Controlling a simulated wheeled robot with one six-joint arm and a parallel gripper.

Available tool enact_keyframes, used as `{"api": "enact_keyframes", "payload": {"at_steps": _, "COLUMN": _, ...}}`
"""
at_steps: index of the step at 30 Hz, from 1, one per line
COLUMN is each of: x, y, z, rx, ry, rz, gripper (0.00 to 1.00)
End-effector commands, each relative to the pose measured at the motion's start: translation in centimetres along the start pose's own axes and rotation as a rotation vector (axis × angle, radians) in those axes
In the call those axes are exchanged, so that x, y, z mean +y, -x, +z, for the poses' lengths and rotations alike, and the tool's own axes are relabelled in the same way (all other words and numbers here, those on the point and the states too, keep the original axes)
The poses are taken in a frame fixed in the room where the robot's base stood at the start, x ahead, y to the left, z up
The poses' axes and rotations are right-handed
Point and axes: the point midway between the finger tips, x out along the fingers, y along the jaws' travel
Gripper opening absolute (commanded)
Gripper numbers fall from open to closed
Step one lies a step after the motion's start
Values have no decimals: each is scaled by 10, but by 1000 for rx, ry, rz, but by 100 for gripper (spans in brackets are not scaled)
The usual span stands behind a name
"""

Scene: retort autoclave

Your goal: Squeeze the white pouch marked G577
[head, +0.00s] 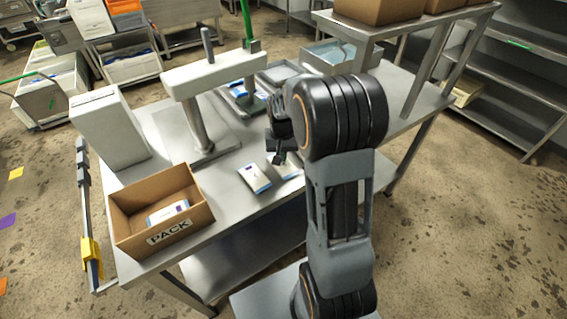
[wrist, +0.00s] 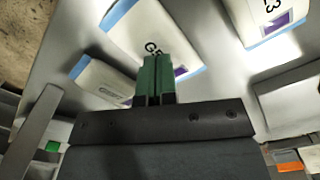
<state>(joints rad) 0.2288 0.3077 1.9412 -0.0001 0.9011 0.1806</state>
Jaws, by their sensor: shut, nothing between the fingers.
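A white pouch (wrist: 140,22) with blue edging and a marking that begins "G5" lies on the metal table in the wrist view; my fingers hide the rest of its marking. My gripper (wrist: 157,62) is shut and empty, its green fingertips overlapping the pouch's near part in the picture. I cannot tell whether they touch it. In the head view my gripper (head: 278,158) is low over the table, by two pale pouches, one at left (head: 255,178) and one partly hidden by my arm (head: 288,170). Their markings are too small to read there.
The wrist view shows another pouch at left (wrist: 100,84) and one ending in "3" at upper right (wrist: 265,25). A cardboard PACK box (head: 190,240) holds a pouch at the table's front left. A pale post-mounted bar (head: 212,75) and a white box (head: 108,130) stand behind.

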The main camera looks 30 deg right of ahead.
Motion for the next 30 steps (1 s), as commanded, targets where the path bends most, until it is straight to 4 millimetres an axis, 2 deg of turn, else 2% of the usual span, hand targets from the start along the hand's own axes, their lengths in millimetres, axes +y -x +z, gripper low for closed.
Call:
{"api": "enact_keyframes", "payload": {"at_steps": 1, "x": 0, "y": 10, "z": 0, "rx": 3, "ry": 0, "rz": -1, "gripper": 0}}
{"api": "enact_keyframes", "payload": {"at_steps": 3, "x": 0, "y": 16, "z": -1, "rx": 4, "ry": 0, "rz": -1, "gripper": 0}}
{"api": "enact_keyframes", "payload": {"at_steps": 19, "x": 0, "y": 62, "z": -1, "rx": 9, "ry": 0, "rz": -2, "gripper": 0}}
{"api": "enact_keyframes", "payload": {"at_steps": 30, "x": 0, "y": 68, "z": -1, "rx": 8, "ry": 0, "rz": -2, "gripper": 0}}
